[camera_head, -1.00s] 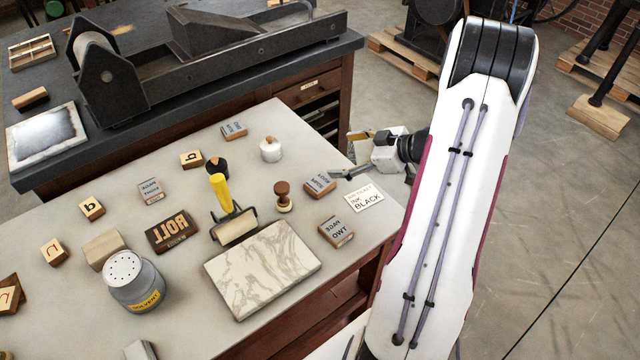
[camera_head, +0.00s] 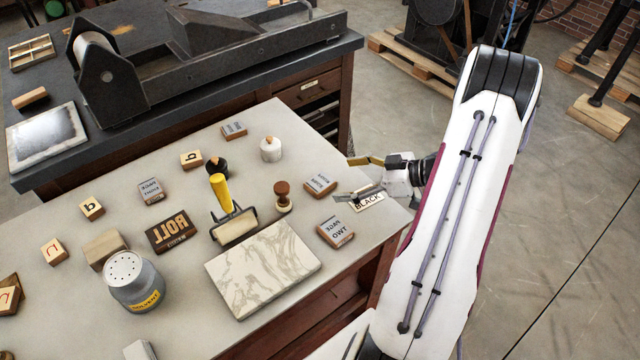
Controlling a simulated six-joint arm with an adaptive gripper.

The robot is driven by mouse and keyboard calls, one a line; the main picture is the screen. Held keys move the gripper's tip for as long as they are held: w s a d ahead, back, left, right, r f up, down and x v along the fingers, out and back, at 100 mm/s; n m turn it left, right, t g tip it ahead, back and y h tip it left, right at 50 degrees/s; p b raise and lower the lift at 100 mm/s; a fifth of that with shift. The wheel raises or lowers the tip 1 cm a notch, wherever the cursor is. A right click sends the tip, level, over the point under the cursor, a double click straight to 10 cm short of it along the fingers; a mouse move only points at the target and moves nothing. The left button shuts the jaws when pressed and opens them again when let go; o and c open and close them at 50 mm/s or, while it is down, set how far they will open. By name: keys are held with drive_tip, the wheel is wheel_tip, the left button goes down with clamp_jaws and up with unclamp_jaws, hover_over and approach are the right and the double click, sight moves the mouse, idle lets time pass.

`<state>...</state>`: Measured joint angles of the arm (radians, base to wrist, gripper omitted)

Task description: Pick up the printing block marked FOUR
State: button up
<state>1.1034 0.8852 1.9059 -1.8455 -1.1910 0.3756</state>
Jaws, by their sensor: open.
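Several wooden blocks with grey lettered faces lie on the pale table; the lettering is too small for me to tell which reads FOUR. One grey-faced block (camera_head: 320,186) lies just left of my gripper. Another (camera_head: 335,232), with letters like OWT, lies below it. A third (camera_head: 151,191) is at the left, and a fourth (camera_head: 234,130) at the back. My gripper (camera_head: 344,179) is open and empty, its fingers pointing left toward the nearest block, apart from it. The lower finger covers part of the INK BLACK card (camera_head: 372,203).
A wooden-handled stamp (camera_head: 283,196), a yellow-handled roller (camera_head: 234,225) and a marble slab (camera_head: 262,268) stand left of the nearby blocks. A white jar (camera_head: 271,149) is behind. A solvent can (camera_head: 134,281) is at the front left.

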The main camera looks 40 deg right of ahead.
sight(322, 182)
drive_tip(key=shift+x, duration=0.75)
drive_tip(key=shift+x, duration=2.6)
drive_tip(key=shift+s+a, duration=0.15)
drive_tip(key=shift+a, duration=0.05)
drive_tip(key=c, duration=1.2)
